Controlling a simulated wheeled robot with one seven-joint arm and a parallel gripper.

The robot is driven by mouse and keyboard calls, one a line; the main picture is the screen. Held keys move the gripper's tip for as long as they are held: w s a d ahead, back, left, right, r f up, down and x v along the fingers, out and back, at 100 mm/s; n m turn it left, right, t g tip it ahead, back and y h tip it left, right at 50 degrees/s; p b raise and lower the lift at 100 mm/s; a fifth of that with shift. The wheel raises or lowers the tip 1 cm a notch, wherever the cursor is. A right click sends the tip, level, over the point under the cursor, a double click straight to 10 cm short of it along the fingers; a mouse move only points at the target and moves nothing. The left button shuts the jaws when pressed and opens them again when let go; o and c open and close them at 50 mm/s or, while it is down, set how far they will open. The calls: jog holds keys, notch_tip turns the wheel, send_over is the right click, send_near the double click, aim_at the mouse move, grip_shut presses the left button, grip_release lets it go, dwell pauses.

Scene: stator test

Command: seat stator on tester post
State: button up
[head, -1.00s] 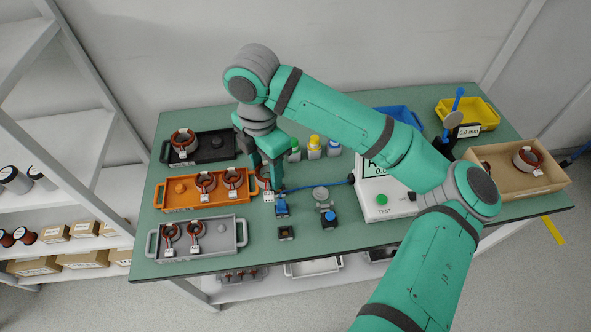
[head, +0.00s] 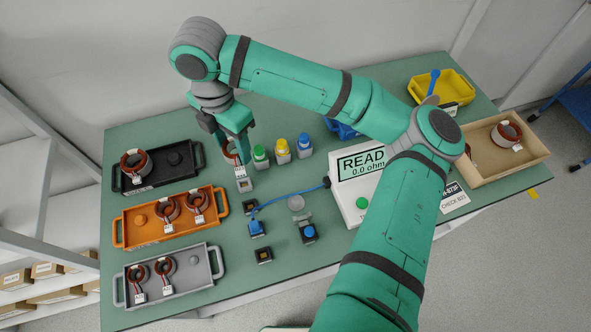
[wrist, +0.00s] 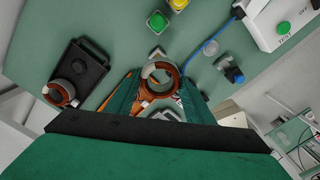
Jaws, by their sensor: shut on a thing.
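My gripper (head: 236,146) is shut on a stator (head: 230,155), a copper-red ring with a hanging white tag. The tester (head: 365,180) reads 0.0 ohm and has a green button. A grey round-topped post (head: 296,203) stands left of the tester, right of and nearer than the held stator. Nothing is on its top.
Black (head: 193,163), orange (head: 122,232) and grey (head: 124,290) trays at left hold stators.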

jog(key=d+f, duration=0.5)
jog(key=d, duration=0.2)
send_over(296, 200)
notch_tip(296, 200, down, 5)
jog(key=shift+f, duration=0.2)
jog(key=shift+s+a+f, duration=0.1)
jog(key=shift+f, duration=1)
jog(key=shift+f, duration=1.8)
jog(key=o, duration=1.4)
jog(key=shift+r, duration=5.45)
